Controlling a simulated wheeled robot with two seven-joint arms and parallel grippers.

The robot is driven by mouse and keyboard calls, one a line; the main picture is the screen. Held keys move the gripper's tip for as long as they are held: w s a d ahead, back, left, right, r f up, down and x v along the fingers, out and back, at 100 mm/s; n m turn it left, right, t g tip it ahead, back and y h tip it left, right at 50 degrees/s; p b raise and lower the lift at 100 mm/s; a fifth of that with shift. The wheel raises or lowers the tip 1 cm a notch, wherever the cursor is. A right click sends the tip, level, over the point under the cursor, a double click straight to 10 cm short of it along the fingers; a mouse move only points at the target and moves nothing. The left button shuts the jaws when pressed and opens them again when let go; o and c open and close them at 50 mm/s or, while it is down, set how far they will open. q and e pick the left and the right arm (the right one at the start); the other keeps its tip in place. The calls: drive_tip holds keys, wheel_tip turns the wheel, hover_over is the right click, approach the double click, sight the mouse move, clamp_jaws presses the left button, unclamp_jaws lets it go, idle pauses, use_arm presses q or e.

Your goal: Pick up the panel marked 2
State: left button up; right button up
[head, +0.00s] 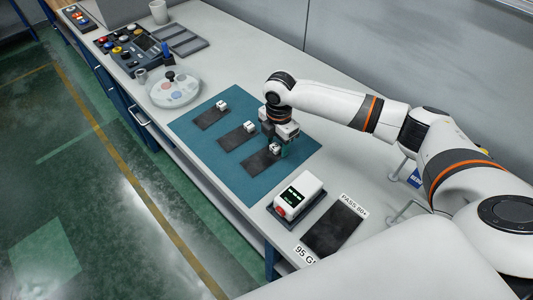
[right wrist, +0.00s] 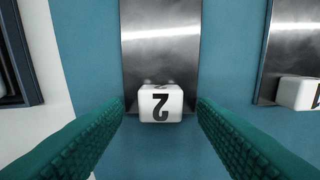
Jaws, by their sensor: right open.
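The panel marked 2 is a flat metallic plate (right wrist: 160,45) with a white block (right wrist: 161,103) at one end bearing a black 2, upside down in the right wrist view. In the head view it is the nearest dark panel (head: 259,161) on the blue mat (head: 226,165). My right gripper (right wrist: 161,112) is open, with its green fingers on either side of the white block and a visible gap to each. In the head view my right gripper (head: 278,150) is low over this panel's block end and partly hides it. My left gripper is not in view.
Two similar panels (head: 237,136) (head: 211,117) lie farther along the mat. A white device with a display (head: 299,192) and a dark plate (head: 333,229) by a PASS label are nearer. A round white tray (head: 173,92) and a button console (head: 135,50) stand farther off.

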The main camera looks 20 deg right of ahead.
drive_tip(key=c, duration=1.1)
